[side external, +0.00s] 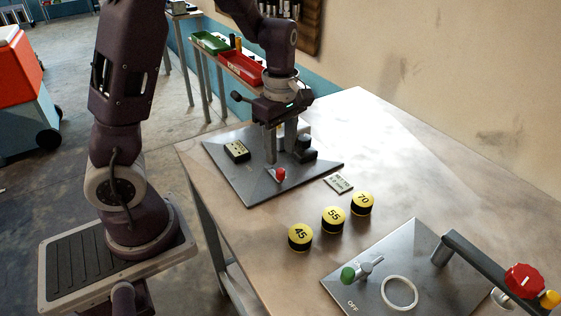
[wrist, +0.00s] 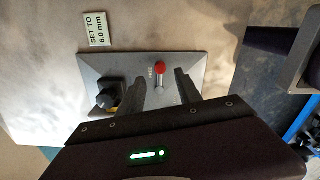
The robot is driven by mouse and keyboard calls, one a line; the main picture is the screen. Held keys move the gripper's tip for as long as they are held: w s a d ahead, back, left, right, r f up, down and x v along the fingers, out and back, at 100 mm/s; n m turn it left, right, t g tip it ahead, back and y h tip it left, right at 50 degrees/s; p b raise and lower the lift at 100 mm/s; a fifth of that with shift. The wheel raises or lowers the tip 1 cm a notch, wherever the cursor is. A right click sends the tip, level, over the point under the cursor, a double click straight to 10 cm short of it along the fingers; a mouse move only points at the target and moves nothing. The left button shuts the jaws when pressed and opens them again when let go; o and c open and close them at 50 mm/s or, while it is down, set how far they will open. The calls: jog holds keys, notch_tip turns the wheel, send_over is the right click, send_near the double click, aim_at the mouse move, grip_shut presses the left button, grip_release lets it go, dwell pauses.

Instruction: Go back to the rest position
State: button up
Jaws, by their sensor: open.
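My gripper (side external: 281,152) hangs fingers-down over the far grey plate (side external: 240,185) on the table. It is open, with nothing visible between its fingers. In the wrist view, my gripper (wrist: 160,88) has its two dark fingers apart, either side of the red-knobbed lever (wrist: 160,69) as seen from above. The lever's red knob (side external: 280,174) also shows in the side view, in front of the fingers. I cannot tell how far the fingertips are above the plate.
The plate also carries a dark box with a light face (side external: 236,150) and a black knob (side external: 305,149). A "SET TO 6.0 mm" card (side external: 338,183) lies beside it. Yellow-topped discs 45 (side external: 300,237), 55 (side external: 333,219) and 70 (side external: 362,203) stand nearer. A second plate (side external: 345,283) has a green-knobbed lever (side external: 349,275).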

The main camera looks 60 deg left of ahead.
jog(key=shift+r, duration=0.8)
jog(key=s+d+r+m+t, duration=0.2)
jog(key=s+d+r+m, duration=0.2)
jog(key=s+r+m, duration=0.2)
jog(key=s+d+r+m+t, duration=0.3)
jog(key=s+r+m, duration=0.3)
jog(key=s+m, duration=0.4)
jog(key=d+m, duration=0.1)
jog(key=m, duration=0.3)
jog(key=shift+s+d+m+t, duration=0.2)
jog(key=shift+s+m+t, duration=0.1)
jog(key=shift+s, duration=0.05)
jog(key=shift+o, duration=0.2)
jog(key=shift+r, duration=0.1)
